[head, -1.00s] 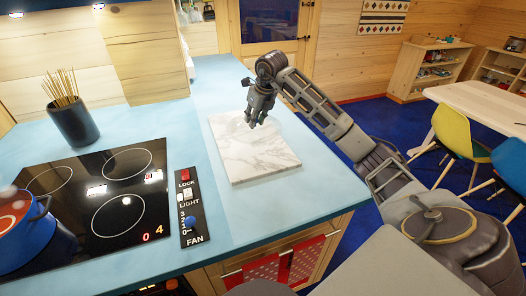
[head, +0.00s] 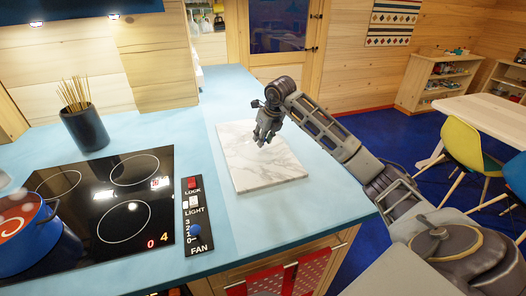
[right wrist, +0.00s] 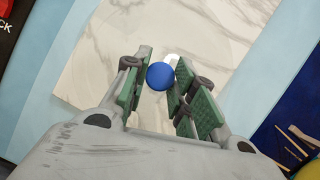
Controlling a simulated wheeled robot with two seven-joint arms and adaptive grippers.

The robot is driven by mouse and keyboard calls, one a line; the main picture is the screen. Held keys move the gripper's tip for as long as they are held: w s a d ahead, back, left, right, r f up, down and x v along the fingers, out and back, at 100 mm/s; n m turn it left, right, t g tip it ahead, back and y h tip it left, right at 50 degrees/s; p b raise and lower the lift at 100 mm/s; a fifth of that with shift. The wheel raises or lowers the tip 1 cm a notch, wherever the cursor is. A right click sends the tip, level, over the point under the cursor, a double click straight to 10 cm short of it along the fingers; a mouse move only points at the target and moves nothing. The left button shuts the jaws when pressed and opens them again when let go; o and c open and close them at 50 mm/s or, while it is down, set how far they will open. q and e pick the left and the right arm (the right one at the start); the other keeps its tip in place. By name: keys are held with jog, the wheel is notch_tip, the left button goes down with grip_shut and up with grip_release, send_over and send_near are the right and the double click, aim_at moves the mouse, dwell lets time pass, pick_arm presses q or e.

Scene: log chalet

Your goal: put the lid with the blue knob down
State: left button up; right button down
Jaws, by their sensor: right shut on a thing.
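My right gripper (head: 264,140) is over the white marble board (head: 268,172) on the counter, pointing down. In the right wrist view the gripper (right wrist: 160,80) is shut on the blue knob (right wrist: 160,76), which sits between its green-padded fingers. The rest of the lid is hard to make out against the pale board (right wrist: 85,75); only a white patch shows beside the knob. I cannot tell whether the lid touches the board. My left gripper is not in view.
A blue pot (head: 40,262) with red contents stands on the black cooktop (head: 90,215) at the left. A dark cup of sticks (head: 85,130) stands behind it. The fan control panel (head: 193,215) lies between cooktop and board. The counter behind the board is clear.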

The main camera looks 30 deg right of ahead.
aim_at(264, 146)
jog(key=shift+f, duration=1.1)
jog(key=shift+f, duration=1.85)
jog(key=shift+f, duration=0.15)
jog(key=c, duration=1.2)
grip_release()
jog(key=shift+o, duration=0.2)
jog(key=v, duration=1.2)
